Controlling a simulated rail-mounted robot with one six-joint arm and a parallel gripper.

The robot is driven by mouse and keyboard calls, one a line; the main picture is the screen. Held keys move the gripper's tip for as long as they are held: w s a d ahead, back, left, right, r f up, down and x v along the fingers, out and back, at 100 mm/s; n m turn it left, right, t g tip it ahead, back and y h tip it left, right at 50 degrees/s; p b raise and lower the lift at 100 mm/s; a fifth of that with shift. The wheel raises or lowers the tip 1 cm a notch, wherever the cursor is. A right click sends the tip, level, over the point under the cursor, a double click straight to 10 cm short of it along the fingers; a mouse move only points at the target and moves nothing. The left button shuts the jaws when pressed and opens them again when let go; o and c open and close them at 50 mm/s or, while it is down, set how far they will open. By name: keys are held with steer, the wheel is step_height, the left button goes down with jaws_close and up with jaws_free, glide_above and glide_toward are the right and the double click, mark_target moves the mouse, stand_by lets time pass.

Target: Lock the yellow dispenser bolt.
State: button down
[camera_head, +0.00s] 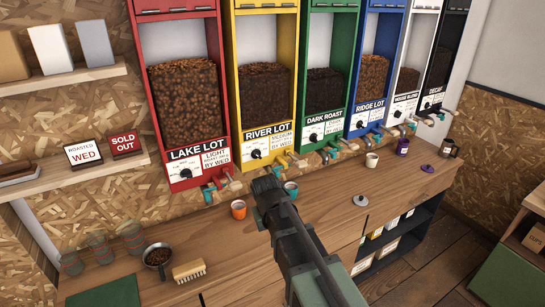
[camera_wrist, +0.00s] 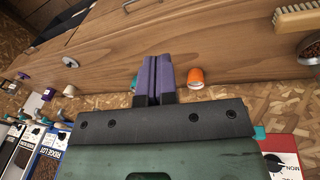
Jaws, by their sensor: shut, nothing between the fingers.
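The yellow dispenser (camera_head: 240,150), labelled River Lot, stands on the back wall between the red and green ones in the head view. Its bolt and spout hardware (camera_head: 283,163), teal with pale knobs, shows at its lower front; the bolt's exact position is too small to tell. My gripper (camera_head: 267,186) is in front of and below this dispenser, partly over the hardware's left side in the picture. In the wrist view, the purple fingers of my gripper (camera_wrist: 157,62) are together and empty, over the wooden counter. The yellow dispenser is hidden there behind my gripper body.
The red dispenser (camera_head: 225,100) is left, the green one (camera_head: 304,110) right. An orange cup (camera_head: 238,210) and a teal cup (camera_head: 291,189) stand on the counter (camera_head: 325,213) close to my gripper. A brush (camera_head: 189,271), beans bowl (camera_head: 158,257) and glasses (camera_head: 132,237) are at left.

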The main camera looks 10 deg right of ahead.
steer(key=w+a+r+t+h+p, duration=0.1)
steer(key=w+r, duration=0.3)
steer(key=w, duration=0.5)
steer(key=w+a+r+n+t+h+p, duration=0.1)
steer(key=w+a+r+t, duration=0.1)
steer(key=w, duration=0.7)
step_height(320, 180, up, 2)
steer(key=shift+w+a+r+t, duration=0.15)
steer(key=shift+w+a+t, duration=0.15)
steer(key=shift+t, duration=0.5)
steer(key=w+d+f+b, duration=0.6)
steer(key=d+f+b, duration=0.1)
steer(key=f+b, duration=0.1)
steer(key=shift+w, duration=0.2)
